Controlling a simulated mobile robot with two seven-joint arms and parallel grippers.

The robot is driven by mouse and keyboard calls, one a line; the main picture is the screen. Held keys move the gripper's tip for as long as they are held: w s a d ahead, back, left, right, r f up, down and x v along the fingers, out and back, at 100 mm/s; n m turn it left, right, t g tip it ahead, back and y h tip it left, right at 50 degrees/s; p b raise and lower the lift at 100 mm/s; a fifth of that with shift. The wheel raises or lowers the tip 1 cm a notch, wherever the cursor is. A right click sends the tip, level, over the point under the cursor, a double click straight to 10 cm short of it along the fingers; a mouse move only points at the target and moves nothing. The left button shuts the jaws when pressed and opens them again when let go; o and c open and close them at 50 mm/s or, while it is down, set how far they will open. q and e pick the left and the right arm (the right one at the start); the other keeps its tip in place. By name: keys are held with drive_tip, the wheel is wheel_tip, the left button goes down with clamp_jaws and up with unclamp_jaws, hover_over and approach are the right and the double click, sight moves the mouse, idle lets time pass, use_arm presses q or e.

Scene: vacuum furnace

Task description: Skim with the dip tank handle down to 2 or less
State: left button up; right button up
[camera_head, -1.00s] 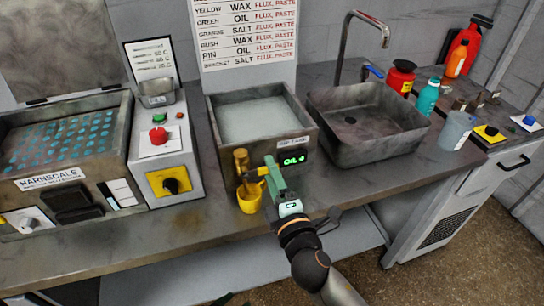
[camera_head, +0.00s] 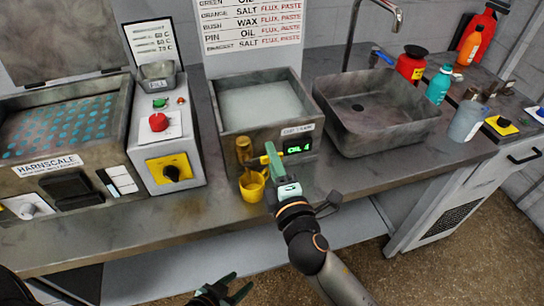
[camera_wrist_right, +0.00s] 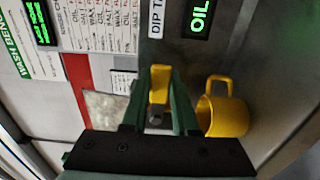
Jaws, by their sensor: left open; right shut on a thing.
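The dip tank (camera_head: 222,128) stands mid-counter, holding a pale, cloudy liquid. Its green display (camera_head: 298,149) reads OIL 4; part of it shows in the right wrist view (camera_wrist_right: 200,14). A brass fitting (camera_head: 243,150) is on its front. My right gripper (camera_head: 268,163) is in front of the tank and shut on the yellow handle (camera_wrist_right: 159,84), seen between the fingers in the right wrist view. A yellow cup (camera_head: 252,188) is below the fitting, beside the gripper. My left gripper (camera_head: 226,290) is open and empty, low in front of the counter.
Left is a control box (camera_head: 165,150) with a red button and black knob, then the Harnscale bath (camera_head: 60,135). Right is a sink (camera_head: 375,115) with a tap. Bottles and a grey jug (camera_head: 466,121) stand farther right. The front counter strip is mostly clear.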

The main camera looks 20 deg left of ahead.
clamp_jaws()
idle(1.0)
